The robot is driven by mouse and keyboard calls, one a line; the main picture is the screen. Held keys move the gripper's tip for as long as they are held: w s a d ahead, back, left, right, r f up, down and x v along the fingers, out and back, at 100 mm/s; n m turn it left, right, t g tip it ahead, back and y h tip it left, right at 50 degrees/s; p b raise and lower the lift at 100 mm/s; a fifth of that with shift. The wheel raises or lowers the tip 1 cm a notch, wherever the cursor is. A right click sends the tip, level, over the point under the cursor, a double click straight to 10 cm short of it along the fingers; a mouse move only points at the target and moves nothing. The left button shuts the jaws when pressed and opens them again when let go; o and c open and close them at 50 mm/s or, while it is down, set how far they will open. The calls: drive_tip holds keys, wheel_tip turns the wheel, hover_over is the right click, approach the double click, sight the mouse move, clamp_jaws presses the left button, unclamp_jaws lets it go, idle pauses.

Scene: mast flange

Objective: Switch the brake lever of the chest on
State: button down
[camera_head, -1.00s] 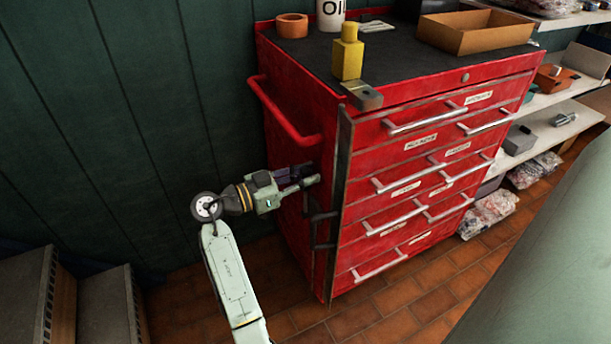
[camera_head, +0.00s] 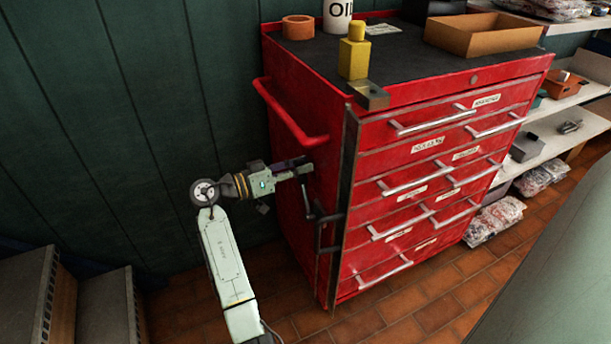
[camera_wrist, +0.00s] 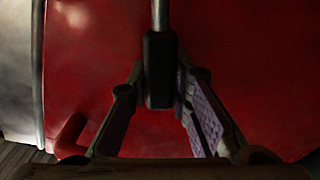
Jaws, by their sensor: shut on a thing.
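The red chest (camera_head: 375,165) of drawers stands in the middle of the head view. The brake lever (camera_wrist: 159,70), a black grip on a thin metal rod, is upright in the middle of the wrist view. My gripper (camera_head: 302,168) is at the chest's left side, below the red push handle. In the wrist view, my gripper's (camera_wrist: 160,85) two purple-padded fingers stand on either side of the black grip and are shut on it. In the head view, dark bars (camera_head: 322,217) show on the chest's side just below my gripper; the gripped part is hard to make out there.
The red push handle (camera_head: 290,115) juts out just above my gripper. A yellow bottle (camera_head: 354,55), an orange ring (camera_head: 298,28) and a cardboard tray (camera_head: 483,35) stand on the chest top. Grey steps (camera_head: 85,300) are at lower left.

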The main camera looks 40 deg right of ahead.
drive_tip(key=w+d+f+n+b, duration=0.1)
drive_tip(key=w+f+n+b, duration=0.1)
drive_tip(key=w+f+n, duration=0.3)
drive_tip(key=shift+w+d+f+n, duration=0.3)
drive_tip(key=shift+w+n, duration=0.2)
drive_tip(key=shift+n, duration=0.6)
drive_tip(key=shift+f, duration=0.1)
drive_tip(key=c, duration=1.4)
unclamp_jaws()
drive_tip(key=shift+c, duration=0.2)
drive_tip(key=shift+a, duration=0.2)
drive_tip(key=v, duration=1.1)
drive_tip(key=shift+a, duration=0.35)
drive_tip(key=shift+w, duration=0.1)
